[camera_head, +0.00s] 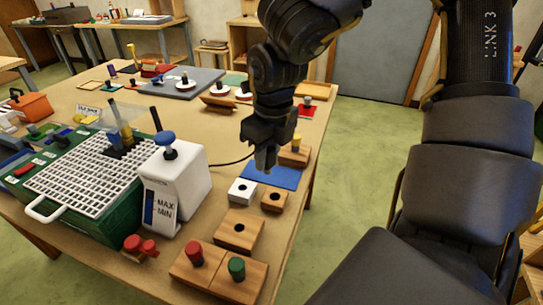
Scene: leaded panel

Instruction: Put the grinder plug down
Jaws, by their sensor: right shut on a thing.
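My right gripper (266,148) points down over the right side of the workbench, shut on a small grey piece that looks like the grinder plug (265,160). The piece is above or at the blue mat (285,178); I cannot tell whether it touches it. A thin black cable (230,161) runs from behind the white box marked MAX and MIN (178,185) toward the gripper. The fingers hide much of the plug. My left gripper is not in view.
A white block with a hole (242,190) and a small wooden block with a hole (274,201) stand just in front of the mat. A larger holed wooden block (240,232) is nearer. The green grid-topped unit (85,205) fills the left. The bench's right edge is close.

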